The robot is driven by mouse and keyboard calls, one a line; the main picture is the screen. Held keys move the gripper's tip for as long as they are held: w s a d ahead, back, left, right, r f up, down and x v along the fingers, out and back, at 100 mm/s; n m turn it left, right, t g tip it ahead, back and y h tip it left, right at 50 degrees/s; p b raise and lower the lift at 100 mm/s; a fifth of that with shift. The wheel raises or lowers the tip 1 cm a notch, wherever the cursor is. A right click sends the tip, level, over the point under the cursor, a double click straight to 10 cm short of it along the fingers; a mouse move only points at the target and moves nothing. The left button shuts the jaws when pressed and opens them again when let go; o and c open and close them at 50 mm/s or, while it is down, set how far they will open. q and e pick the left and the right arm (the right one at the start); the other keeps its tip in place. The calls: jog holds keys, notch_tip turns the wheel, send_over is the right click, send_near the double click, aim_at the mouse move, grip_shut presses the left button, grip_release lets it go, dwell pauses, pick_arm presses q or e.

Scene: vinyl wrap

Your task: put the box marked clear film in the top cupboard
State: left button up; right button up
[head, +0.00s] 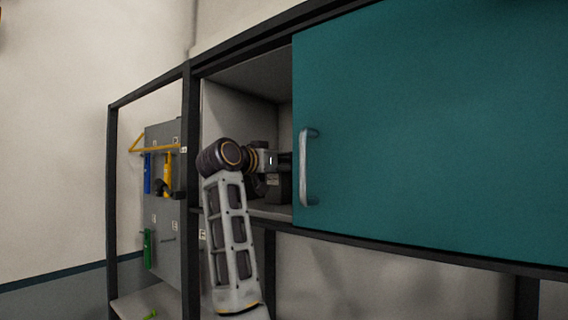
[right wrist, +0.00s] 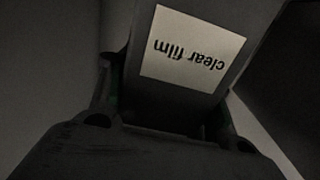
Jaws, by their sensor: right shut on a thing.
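The dark box marked clear film (right wrist: 190,90) fills the middle of the right wrist view, its pale label upside down there. My right gripper (right wrist: 165,112) is shut on it, with a finger on each side. In the head view the arm reaches into the open left part of the top cupboard (head: 240,100). The gripper end and a dark box-like shape beside it are partly hidden by the arm and the door edge. I cannot tell whether the box touches the cupboard floor. My left gripper is not in view.
A teal sliding door (head: 430,130) with a metal handle (head: 307,168) covers the right of the cupboard, close beside my arm. A dark frame post (head: 187,130) stands left of the opening. A grey tool panel (head: 165,220) hangs further left.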

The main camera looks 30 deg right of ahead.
jog(key=shift+f, duration=0.1)
jog(key=o, duration=1.5)
jog(key=shift+a, duration=0.1)
jog(key=shift+s+a+b, duration=0.25)
jog(key=shift+a+b, duration=0.05)
jog(key=shift+a, duration=0.25)
jog(key=shift+b+v, duration=1.55)
jog(key=shift+v, duration=3.75)
